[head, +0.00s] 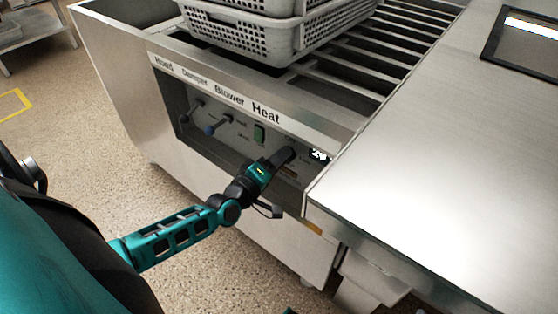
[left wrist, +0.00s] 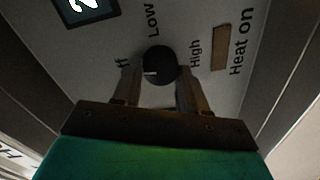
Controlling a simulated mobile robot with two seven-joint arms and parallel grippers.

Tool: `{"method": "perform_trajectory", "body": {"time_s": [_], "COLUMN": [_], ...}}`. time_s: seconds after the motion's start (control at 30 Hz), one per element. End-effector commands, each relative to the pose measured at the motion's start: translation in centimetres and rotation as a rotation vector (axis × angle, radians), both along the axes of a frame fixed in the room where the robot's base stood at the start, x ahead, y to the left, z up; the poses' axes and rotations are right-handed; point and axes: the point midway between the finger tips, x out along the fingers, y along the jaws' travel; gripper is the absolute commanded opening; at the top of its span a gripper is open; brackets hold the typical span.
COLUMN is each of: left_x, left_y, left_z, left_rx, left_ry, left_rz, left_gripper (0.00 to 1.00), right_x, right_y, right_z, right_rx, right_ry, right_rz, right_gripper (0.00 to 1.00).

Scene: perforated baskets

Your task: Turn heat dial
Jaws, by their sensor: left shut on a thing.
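The heat dial (left wrist: 160,62) is a round black knob on the grey control panel (left wrist: 98,62). Its white mark points left, toward the partly hidden label ending in "ff"; "Low" and "High" are printed around it. My left gripper (left wrist: 158,88) is shut on the dial, one finger on each side. In the head view, my left gripper (head: 287,156) reaches the panel under the word "Heat" and hides the dial. My right gripper is not in view.
A lit display (head: 319,155) is right of my left gripper. A green switch (head: 260,133) and smaller knobs (head: 228,119) lie to the left. Perforated grey baskets (head: 255,38) stand on the rails above. A steel counter (head: 440,170) lies right; open floor is at left.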

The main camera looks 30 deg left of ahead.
Motion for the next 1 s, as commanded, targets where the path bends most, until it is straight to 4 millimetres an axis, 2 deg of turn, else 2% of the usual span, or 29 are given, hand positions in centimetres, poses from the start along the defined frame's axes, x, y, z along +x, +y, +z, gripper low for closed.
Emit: {"method": "perform_trajectory", "body": {"time_s": [0.4, 0.93, 0.97, 1.0], "left_x": [-0.01, -0.01, -0.01, 0.00], "left_y": [0.05, 0.05, 0.05, 0.05], "left_z": [-0.08, -0.05, -0.05, -0.05], "left_rx": [-0.175, -0.199, -0.199, -0.199], "left_ry": [0.014, 0.016, 0.016, 0.016], "left_rz": [0.000, 0.001, 0.001, 0.001], "left_gripper": [0.12, 0.12, 0.44, 0.48], "right_x": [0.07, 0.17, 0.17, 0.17], "right_y": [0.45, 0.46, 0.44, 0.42], "right_z": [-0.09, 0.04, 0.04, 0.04], "right_rx": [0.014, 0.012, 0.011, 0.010], "right_ry": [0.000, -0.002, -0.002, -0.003], "right_rz": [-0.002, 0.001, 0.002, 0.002], "right_gripper": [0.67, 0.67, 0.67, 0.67]}}
